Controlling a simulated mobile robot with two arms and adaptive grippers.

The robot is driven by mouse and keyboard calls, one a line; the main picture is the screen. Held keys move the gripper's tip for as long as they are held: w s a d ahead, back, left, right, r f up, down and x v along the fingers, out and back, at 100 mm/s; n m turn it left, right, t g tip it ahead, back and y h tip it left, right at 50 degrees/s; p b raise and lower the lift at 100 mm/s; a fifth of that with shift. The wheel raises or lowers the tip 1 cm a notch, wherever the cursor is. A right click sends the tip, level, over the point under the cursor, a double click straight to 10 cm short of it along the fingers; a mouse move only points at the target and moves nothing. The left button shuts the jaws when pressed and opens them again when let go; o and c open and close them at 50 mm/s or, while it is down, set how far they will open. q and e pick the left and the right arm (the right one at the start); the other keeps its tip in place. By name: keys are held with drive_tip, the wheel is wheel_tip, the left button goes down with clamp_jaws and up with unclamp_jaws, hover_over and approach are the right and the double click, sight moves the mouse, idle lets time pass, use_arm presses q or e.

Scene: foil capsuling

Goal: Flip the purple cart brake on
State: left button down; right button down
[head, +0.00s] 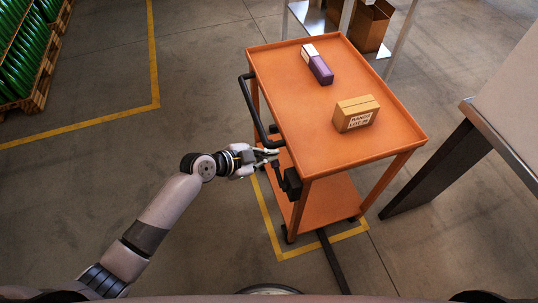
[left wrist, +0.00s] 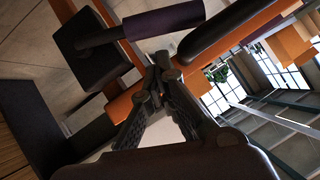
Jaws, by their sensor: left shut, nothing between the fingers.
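The orange cart (head: 300,110) stands right of my left arm in the head view. On its near left side is a black brake box (head: 292,184) with a short lever (head: 277,168). In the left wrist view the lever's dark purple grip (left wrist: 165,20) sticks out from the black box (left wrist: 95,60). My left gripper (head: 271,156) is shut and empty, its fingertips close to the lever's end and the cart's edge. In the left wrist view the fingertips (left wrist: 158,68) are just below the purple grip; I cannot tell whether they touch it. My right gripper is not in view.
A black push handle (head: 256,112) runs along the cart's left side, near my gripper. A purple and white box (head: 319,66) and a labelled cardboard box (head: 356,112) lie on the cart. A table (head: 500,140) stands at right.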

sight(275, 162)
use_arm(q)
drive_tip(key=shift+w+f, duration=0.4)
drive_tip(key=shift+f, duration=0.45)
drive_tip(key=w+f+b, duration=0.1)
drive_tip(key=b, duration=0.2)
drive_tip(key=shift+a, duration=0.1)
drive_tip(key=shift+r, duration=0.15)
